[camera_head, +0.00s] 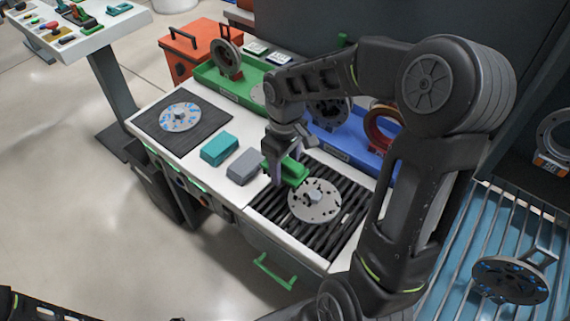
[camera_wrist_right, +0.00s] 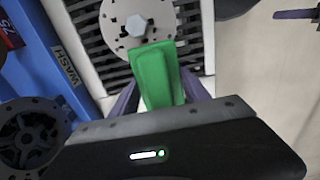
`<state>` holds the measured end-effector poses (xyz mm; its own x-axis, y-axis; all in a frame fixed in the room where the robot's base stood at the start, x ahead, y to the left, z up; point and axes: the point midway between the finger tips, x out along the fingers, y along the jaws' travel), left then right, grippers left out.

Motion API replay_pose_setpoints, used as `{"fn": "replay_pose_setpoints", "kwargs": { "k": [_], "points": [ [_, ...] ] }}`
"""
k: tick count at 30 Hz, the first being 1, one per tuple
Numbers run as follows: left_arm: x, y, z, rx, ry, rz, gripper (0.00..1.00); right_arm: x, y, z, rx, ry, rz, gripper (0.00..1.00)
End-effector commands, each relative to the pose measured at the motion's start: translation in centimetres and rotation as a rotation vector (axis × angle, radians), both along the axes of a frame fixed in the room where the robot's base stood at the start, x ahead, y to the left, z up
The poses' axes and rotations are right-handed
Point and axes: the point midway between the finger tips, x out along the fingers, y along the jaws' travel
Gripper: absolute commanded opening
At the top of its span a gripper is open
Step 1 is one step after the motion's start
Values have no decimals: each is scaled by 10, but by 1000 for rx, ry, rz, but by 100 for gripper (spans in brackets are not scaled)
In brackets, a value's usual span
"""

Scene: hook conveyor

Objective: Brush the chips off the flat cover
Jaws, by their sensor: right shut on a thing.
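The flat cover (camera_head: 315,203) is a round grey metal disc with a raised hub, lying on the dark slatted grate (camera_head: 268,207). Dark specks and holes show on its face; I cannot tell every chip from a hole. In the right wrist view the cover (camera_wrist_right: 115,18) is at the top, partly cut off, with a hex hub. My right gripper (camera_head: 284,168) is shut on a green brush (camera_head: 293,172), just left of the cover. In the wrist view the brush (camera_wrist_right: 158,72) reaches the cover's near edge; contact is unclear. Its bristles are hidden. My left gripper is out of view.
A teal block (camera_head: 219,149) and a grey block (camera_head: 248,166) stand left of the grate. A blue-spotted disc (camera_head: 180,117) lies on a dark mat. A green tray (camera_head: 210,76) and a blue tray (camera_head: 335,146) with round parts line the back. Blue slatted rollers (camera_head: 455,285) are at right.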

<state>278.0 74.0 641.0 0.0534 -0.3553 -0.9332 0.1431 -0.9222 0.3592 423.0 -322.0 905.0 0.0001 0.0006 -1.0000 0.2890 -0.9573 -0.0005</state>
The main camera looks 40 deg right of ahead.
Motion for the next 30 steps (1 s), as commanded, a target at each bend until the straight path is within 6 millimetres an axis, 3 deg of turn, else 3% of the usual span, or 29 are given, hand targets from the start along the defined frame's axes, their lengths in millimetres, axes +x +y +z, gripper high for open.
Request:
{"fn": "replay_pose_setpoints", "kwargs": {
  "k": [6,12,30],
  "points": [
    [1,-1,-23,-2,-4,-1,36,0,0,-30,1,1,0,22],
    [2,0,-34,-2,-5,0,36,0,0,-45,0,0,0,22],
    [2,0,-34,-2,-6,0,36,0,0,-46,0,0,0,22]
  ]
}}
